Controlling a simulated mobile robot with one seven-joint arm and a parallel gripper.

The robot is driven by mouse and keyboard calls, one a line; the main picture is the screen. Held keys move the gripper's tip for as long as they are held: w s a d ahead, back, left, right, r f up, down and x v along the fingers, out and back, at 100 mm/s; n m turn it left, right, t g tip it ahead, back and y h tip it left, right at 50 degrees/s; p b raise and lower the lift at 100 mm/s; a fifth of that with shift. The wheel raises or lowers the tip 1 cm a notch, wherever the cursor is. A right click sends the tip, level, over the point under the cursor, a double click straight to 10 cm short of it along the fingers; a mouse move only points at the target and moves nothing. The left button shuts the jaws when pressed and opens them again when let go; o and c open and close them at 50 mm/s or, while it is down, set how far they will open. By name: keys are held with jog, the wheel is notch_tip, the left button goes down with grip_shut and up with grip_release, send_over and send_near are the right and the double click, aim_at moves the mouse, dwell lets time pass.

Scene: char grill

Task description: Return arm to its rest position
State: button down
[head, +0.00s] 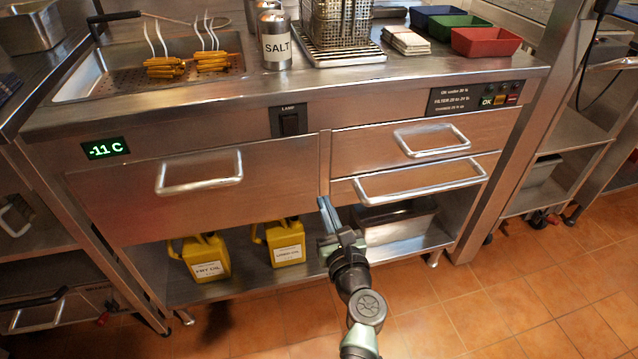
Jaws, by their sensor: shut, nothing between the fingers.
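My gripper (327,216) is in the head view at the lower middle, in front of the steel counter unit. Its fingers look closed together, with nothing seen between them. They point up and away from me, below the right-hand drawers and left of the lower drawer's handle (421,180). Whether the fingertips touch the cabinet front cannot be told. My arm reaches up from the bottom edge of the picture. It hides part of the lower shelf (400,258).
Two yellow oil jugs, one on the left (205,257) and one nearer my gripper (284,243), stand on the lower shelf. A steel bin (400,225) is right of my gripper. The left drawer handle (200,175) juts out. The tiled floor (510,290) at the right is clear.

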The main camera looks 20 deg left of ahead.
jog(key=v, duration=0.5)
notch_tip(320, 180, up, 31)
jog(key=d+n+t+h, duration=0.1)
jog(key=d+n+t, duration=0.25)
jog(key=n, duration=1.65)
jog(key=s+d+r+n+t+h+p, duration=0.1)
jog(key=s+d+r+n+t+h, duration=0.15)
jog(key=s+r, duration=0.5)
jog(key=s+d+r+n+t+h+p, duration=0.25)
jog(key=s+r+n, duration=0.2)
jog(key=r, duration=0.55)
jog(key=s+d+r+n+t+h+p, duration=0.1)
jog(key=s+d+r+n+t+h, duration=0.2)
jog(key=s+r, duration=0.45)
notch_tip(320, 180, up, 27)
jog(key=w+p, duration=0.1)
jog(key=p, duration=2.5)
jog(key=shift+w+a+r, duration=0.25)
jog(key=shift+w+a, duration=0.15)
jog(key=shift+t, duration=0.25)
